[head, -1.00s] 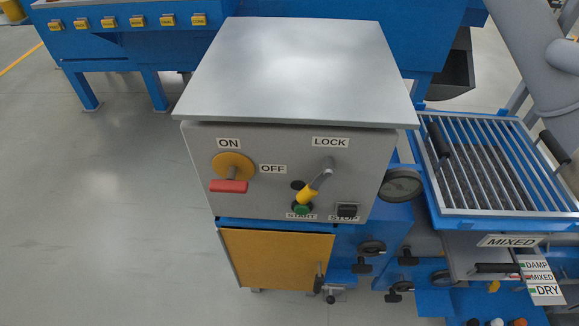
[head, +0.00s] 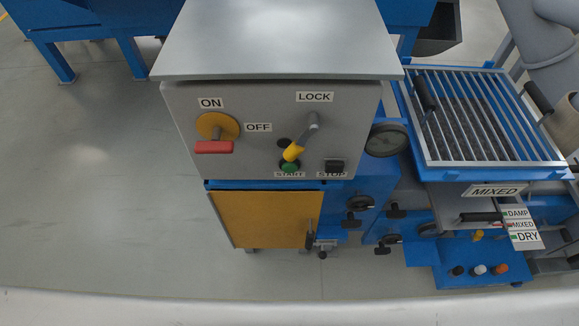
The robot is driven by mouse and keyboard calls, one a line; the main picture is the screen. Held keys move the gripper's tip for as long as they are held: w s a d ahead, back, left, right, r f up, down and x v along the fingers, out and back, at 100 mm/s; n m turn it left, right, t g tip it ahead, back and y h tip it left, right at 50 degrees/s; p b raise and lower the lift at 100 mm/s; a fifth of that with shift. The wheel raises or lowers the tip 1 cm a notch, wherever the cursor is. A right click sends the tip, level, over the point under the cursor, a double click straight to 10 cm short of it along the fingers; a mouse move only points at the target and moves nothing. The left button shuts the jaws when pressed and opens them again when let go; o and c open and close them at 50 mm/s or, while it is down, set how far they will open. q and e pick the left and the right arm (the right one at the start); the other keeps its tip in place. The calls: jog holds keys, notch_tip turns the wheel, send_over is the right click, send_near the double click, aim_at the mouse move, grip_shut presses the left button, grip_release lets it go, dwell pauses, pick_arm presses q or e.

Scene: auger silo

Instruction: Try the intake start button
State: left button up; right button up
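The grey control box (head: 265,150) stands in the middle of the head view. The green START button (head: 290,167) is low on its front face, above the START label. A grey lock lever with a yellow tip (head: 295,152) hangs from under the LOCK label, its tip just above the green button and partly covering it. The black STOP button (head: 334,165) sits to the right. Neither gripper shows.
A yellow cabinet door (head: 262,219) is below the box, with valves (head: 359,202) beside it. A barred grate (head: 478,115) and a MIXED label are at the right. Open floor (head: 95,200) lies to the left. A pale band crosses the bottom edge.

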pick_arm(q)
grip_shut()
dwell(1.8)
